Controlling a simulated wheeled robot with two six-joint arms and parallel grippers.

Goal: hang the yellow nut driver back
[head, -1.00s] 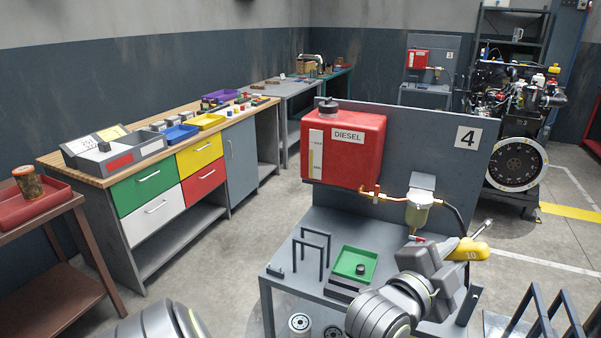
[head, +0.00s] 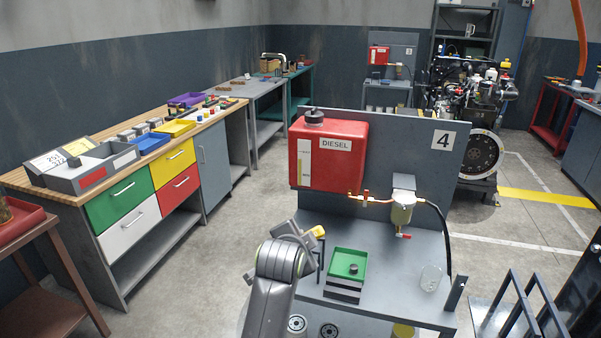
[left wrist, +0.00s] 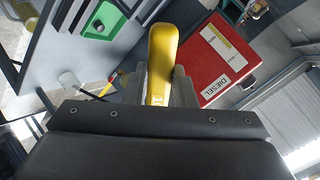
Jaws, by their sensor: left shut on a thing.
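The yellow nut driver (head: 319,231) is held by my left gripper (head: 308,237), in front of the grey bench (head: 385,300) of stand 4. Only a bit of its yellow handle shows past the gripper in the head view. In the left wrist view the yellow handle (left wrist: 161,52) stands between the two fingers of the left gripper (left wrist: 164,88), which are shut on it. The shaft of the driver is hidden in both views. A dark upright frame (head: 321,256) on the bench is partly hidden behind the gripper. My right gripper is out of view.
A red diesel tank (head: 327,155) and a fuel filter (head: 402,208) are on the grey panel (head: 440,180). A green tray (head: 348,264) and a clear beaker (head: 431,278) stand on the bench. Dark rails (head: 520,300) stand at lower right. A wooden-topped workbench (head: 60,196) is at left.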

